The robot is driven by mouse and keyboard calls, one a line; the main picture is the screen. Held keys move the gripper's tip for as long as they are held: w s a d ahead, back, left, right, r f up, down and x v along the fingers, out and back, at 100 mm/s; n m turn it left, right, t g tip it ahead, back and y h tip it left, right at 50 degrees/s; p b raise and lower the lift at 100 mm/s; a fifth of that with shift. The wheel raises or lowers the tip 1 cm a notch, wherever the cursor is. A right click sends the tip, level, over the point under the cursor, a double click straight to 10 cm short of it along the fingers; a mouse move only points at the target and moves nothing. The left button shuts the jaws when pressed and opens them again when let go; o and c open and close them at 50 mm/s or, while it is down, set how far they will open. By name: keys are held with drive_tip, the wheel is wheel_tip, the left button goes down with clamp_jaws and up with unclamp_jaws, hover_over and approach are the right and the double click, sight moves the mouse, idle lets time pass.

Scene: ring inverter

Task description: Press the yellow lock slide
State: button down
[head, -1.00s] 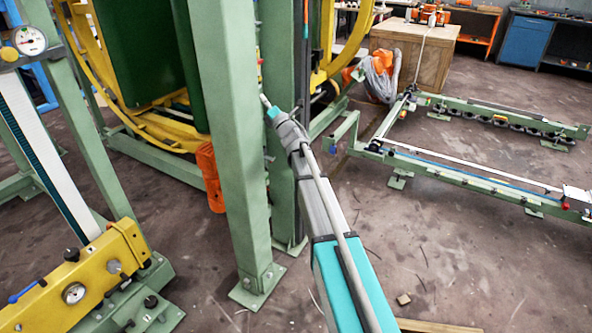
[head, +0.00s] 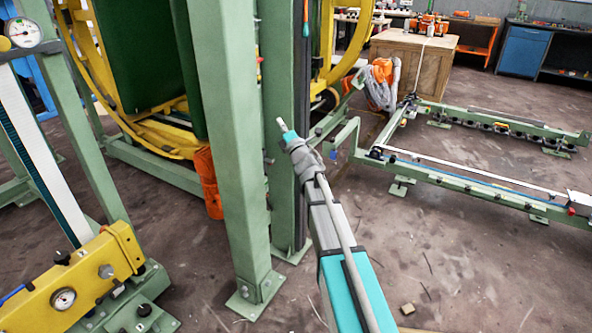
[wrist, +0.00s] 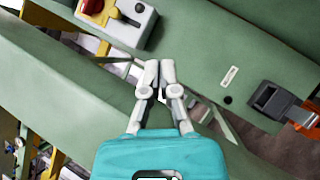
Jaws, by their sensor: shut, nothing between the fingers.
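My gripper (wrist: 166,70) is shut and empty, its pale fingertips together in the wrist view. It lies over a green beam (wrist: 85,75). In the head view my gripper (head: 283,128) is small, in front of the green posts. A grey control box (wrist: 118,20) with a red knob on yellow, a black knob and a small lever is above and left of the fingertips in the wrist view. A dark grey latch-like bracket (wrist: 272,100) with an orange part is at right.
A green post (head: 230,150) stands left of my arm, with a yellow ring frame (head: 135,125) behind it. A yellow gauge unit (head: 80,275) is at lower left. A low green rail frame (head: 480,180) lies at right. Open floor (head: 480,270) is at lower right.

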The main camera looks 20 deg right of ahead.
drive_tip(key=s+d+f+m+g+h+b, duration=0.2)
drive_tip(key=f+m+h, duration=0.2)
drive_tip(key=f+m, duration=0.2)
drive_tip(key=s+d+f+m+g+h+b, duration=0.2)
drive_tip(key=f+m+g+h+b, duration=0.1)
drive_tip(key=f+m, duration=0.3)
drive_tip(key=shift+f+h, duration=0.6)
drive_tip(key=shift+f, duration=0.75)
drive_tip(key=shift+s, duration=0.1)
drive_tip(key=s+a+f+m+g, duration=0.2)
drive_tip(key=s+f+m+g, duration=0.7)
drive_tip(key=s+f, duration=0.5)
drive_tip(key=s+a+f+m+g+y, duration=0.1)
drive_tip(key=s+a+m+g, duration=0.2)
drive_tip(key=s, duration=0.6)
drive_tip(key=s+a+f+m+g+y, duration=0.1)
drive_tip(key=s+a+g, duration=0.3)
drive_tip(key=s, duration=0.5)
wheel_tip(320, 180, up, 36)
drive_tip(key=d+g+p, duration=0.1)
drive_tip(key=p, duration=3.6)
drive_tip(key=shift+d, duration=0.25)
